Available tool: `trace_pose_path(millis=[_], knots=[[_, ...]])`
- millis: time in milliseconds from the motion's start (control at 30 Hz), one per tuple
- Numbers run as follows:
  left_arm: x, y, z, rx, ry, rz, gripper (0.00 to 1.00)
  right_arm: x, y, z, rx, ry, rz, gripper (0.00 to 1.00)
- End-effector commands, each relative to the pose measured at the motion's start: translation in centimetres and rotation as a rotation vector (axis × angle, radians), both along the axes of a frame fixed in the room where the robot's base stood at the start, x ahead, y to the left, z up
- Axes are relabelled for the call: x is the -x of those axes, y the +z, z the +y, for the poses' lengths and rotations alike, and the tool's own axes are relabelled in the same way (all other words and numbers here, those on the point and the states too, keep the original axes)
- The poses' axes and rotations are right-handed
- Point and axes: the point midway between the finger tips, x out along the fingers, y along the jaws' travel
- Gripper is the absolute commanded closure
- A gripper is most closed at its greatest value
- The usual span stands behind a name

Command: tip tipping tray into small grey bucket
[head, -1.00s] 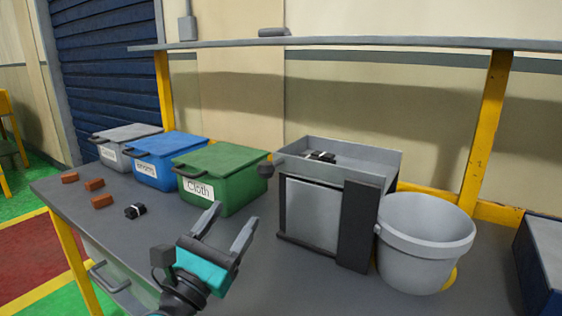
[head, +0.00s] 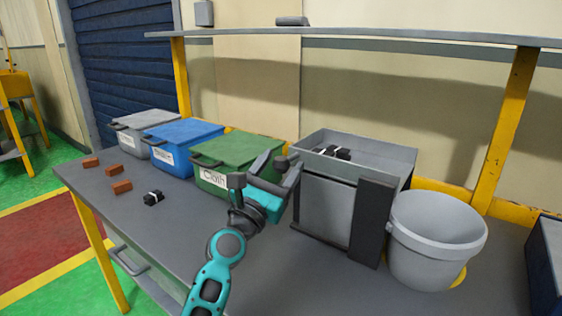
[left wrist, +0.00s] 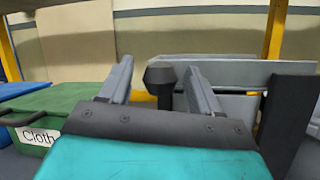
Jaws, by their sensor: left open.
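The grey tipping tray (head: 387,166) sits level on its stand, with dark pieces (head: 332,152) lying in it. A dark knob (head: 281,162) sticks out at its left side; in the left wrist view the knob (left wrist: 160,78) shows between my fingers. The small grey bucket (head: 437,238) stands upright right of the stand, and its inside bottom is hidden. My left gripper (head: 279,170) is open, its fingers pointing at the knob from either side in view. I cannot tell whether they reach it. In the left wrist view the left gripper (left wrist: 158,88) holds nothing. My right gripper is not in view.
A green bin (head: 241,146) labelled Cloth, a blue bin (head: 182,134) and a grey bin (head: 146,123) stand in a row at left. Several brown blocks (head: 121,187) and a dark piece (head: 153,197) lie on the table (head: 185,222). A shelf (head: 400,39) runs above.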

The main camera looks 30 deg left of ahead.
Motion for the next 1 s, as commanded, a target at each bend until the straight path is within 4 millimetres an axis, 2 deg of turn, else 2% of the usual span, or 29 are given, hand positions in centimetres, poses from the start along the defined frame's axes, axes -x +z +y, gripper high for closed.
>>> trace_pose_path(millis=[400,1000], knots=[[-0.61,0.23,-0.04,0.0,0.0,0.0,0.39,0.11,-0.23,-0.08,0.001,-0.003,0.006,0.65],[-0.58,0.22,-0.02,0.0,0.0,0.0,0.96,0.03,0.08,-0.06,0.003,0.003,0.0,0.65]])
